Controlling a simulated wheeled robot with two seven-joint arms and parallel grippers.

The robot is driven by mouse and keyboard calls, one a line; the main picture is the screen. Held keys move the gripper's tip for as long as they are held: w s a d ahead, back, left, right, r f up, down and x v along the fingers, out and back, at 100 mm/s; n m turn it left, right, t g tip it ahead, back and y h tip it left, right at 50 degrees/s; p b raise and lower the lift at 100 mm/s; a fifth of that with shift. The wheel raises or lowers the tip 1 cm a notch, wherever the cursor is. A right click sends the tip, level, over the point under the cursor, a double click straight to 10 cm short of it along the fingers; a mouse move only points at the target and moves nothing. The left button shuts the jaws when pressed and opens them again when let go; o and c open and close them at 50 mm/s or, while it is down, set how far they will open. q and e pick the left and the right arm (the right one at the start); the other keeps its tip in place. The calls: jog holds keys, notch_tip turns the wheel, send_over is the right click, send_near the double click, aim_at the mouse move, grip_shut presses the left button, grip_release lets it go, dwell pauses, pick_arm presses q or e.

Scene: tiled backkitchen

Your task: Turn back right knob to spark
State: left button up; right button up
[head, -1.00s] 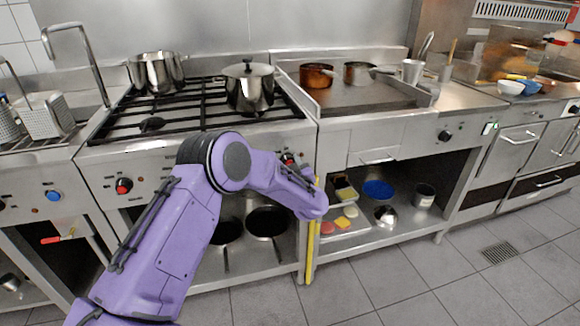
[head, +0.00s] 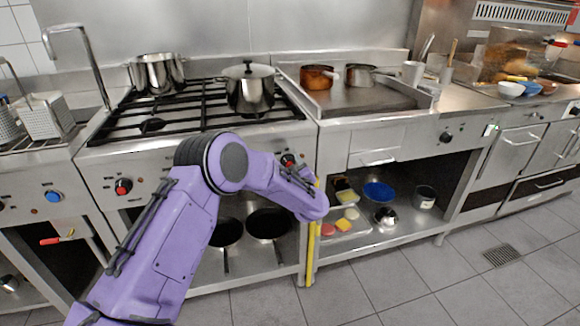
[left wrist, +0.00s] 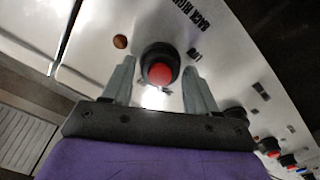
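The back right knob (left wrist: 160,66), red-faced with a black rim, sits on the stove's front panel in the left wrist view, under printed text that reads "BACK RIGH". My left gripper (left wrist: 160,82) is open, with one grey finger on each side of the knob. I cannot tell whether the fingers touch it. In the head view the knob (head: 288,160) shows just above my purple left forearm, and the left gripper itself is mostly hidden behind the wrist. My right gripper is in neither view.
The gas stove (head: 150,127) carries a tall pot (head: 157,72) and a lidded pot (head: 249,88). Another red knob (head: 123,186) is on the panel to the left. A yellow upright bar (head: 311,250) stands beside my left wrist. The tiled floor in front is clear.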

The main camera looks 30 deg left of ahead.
pick_arm(q)
jog(key=shift+o, duration=0.2)
jog(key=shift+d, duration=0.1)
jog(key=v, duration=1)
jog(key=shift+s, duration=0.25)
jog(key=s+d+f+m+g+h+p, duration=0.1)
jog(key=s+d+f+m+h+p, duration=0.15)
jog(key=s+f+h, duration=0.45)
jog(key=s+d+f+m+g+h+p, duration=0.1)
jog(key=s+d+f+m+h, duration=0.2)
jog(key=s+f, duration=0.75)
jog(key=s+f+m+g+p, duration=0.1)
jog(key=s+f+g+p, duration=0.1)
jog(key=s, duration=0.9)
jog(key=s+a+f+m+g+p, duration=0.1)
jog(key=s+f+m+g+p, duration=0.1)
jog(key=s, duration=0.9)
jog(key=shift+a+f+g, duration=0.25)
jog(key=shift+f+g, duration=0.2)
jog(key=shift+g, duration=0.75)
